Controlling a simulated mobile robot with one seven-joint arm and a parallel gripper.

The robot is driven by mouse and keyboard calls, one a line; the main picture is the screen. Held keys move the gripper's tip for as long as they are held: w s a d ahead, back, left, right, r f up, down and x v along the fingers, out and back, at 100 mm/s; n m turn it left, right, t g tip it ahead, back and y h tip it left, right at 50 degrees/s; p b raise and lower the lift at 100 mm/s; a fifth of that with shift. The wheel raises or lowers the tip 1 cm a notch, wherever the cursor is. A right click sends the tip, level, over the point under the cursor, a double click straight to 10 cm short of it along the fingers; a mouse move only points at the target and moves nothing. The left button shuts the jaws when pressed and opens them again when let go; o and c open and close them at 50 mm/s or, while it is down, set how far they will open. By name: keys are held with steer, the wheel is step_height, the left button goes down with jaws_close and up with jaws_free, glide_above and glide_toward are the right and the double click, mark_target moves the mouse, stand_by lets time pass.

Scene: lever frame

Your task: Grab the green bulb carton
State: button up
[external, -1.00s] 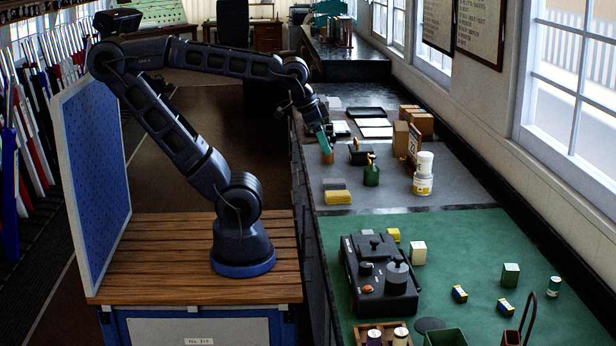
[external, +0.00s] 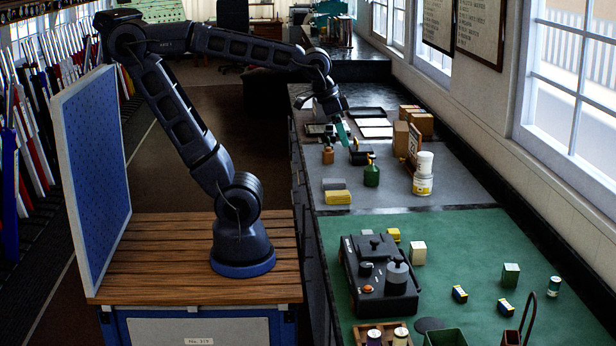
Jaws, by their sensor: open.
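The green bulb carton (external: 510,275) is a small upright box with a pale top. It stands on the green mat at the right, well apart from my gripper. My gripper (external: 343,134) is open, with teal fingers. It hangs over the grey part of the bench farther back, above and just right of a small orange-brown bottle (external: 328,156). Nothing shows between its fingers, though they are small in this view.
Near the carton are a small dark-and-white jar (external: 554,287) and blue-and-yellow boxes (external: 506,307). A cream carton (external: 418,253) and a black device (external: 379,275) stand farther left. A white-and-yellow tub (external: 423,175) and green bottle (external: 371,174) stand behind. Bare mat surrounds the carton.

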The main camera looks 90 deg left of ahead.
steer(key=w+d+r+g, duration=0.1)
steer(key=w+d, duration=0.1)
steer(key=w, duration=0.5)
steer(key=w+d+r, duration=0.1)
steer(key=w+d, duration=0.2)
steer(key=w, duration=0.4)
steer(key=m+g, duration=0.2)
steer(key=g, duration=0.1)
glide_above(512, 267)
step_height(512, 267, down, 22)
steer(key=shift+d+r, duration=0.1)
steer(key=shift+w+d+f, duration=0.1)
steer(key=shift+d+f, duration=0.1)
steer(key=shift+f, duration=0.3)
step_height(512, 267, down, 5)
steer(key=shift+r, duration=0.1)
steer(key=shift+a+f, duration=0.15)
steer(key=shift+f, duration=1.25)
steer(key=shift+a+f, duration=0.1)
steer(key=shift+f, duration=1.3)
steer(key=c, duration=1.1)
steer(key=shift+o, duration=0.2)
steer(key=shift+r, duration=0.1)
